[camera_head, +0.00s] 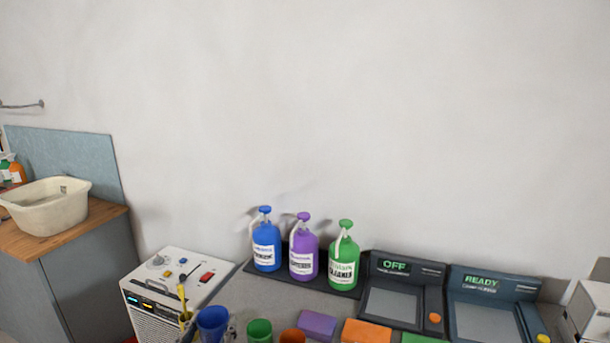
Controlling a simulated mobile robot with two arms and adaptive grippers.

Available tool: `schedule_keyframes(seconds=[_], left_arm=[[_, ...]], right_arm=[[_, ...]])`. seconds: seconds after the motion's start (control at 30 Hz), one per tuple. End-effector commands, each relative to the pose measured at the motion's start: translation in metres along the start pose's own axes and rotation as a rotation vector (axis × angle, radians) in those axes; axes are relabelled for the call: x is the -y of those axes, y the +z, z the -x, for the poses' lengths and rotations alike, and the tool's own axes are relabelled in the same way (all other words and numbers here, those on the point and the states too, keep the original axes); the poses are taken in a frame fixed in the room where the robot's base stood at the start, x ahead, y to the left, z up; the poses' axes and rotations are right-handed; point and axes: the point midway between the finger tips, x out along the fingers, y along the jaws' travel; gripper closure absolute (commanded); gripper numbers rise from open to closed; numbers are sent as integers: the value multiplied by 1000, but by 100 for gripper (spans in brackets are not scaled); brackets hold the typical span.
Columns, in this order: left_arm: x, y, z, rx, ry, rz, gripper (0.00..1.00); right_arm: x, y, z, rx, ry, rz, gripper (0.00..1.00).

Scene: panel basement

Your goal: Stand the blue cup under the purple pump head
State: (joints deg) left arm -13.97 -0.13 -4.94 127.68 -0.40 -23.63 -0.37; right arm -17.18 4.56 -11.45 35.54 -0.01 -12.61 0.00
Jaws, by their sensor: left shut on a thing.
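The blue cup (212,319) is at the bottom edge of the head view, left of the green cup and near the counter's left end. My left gripper (213,332) shows only in small part at the bottom edge. It is shut on the blue cup, which looks upright; its lower part is cut off. The purple pump bottle (303,253) has a purple pump head (303,216). It stands between a blue and a green pump bottle, behind and to the right of the cup. My right gripper is not in view.
The blue bottle (265,245) and green bottle (344,262) share a dark mat with the purple one. A green cup (260,330), orange cup (292,336) and coloured blocks line the front. Two dark panels (397,290) stand right; a white machine (178,280) stands left.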

Motion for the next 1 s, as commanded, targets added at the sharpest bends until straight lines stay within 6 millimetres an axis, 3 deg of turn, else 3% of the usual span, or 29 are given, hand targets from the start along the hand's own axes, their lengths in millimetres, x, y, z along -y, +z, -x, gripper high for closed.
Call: schedule_keyframes(seconds=[0.1,0.3,0.67,1.0], left_arm=[[-2,6,32,4,-21,4,87],[0,6,73,3,-56,-1,87],[2,7,106,5,-81,-10,87],[-2,28,159,7,-82,-10,87]], right_arm=[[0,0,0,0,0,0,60],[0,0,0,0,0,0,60],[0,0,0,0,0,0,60],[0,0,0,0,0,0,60]])
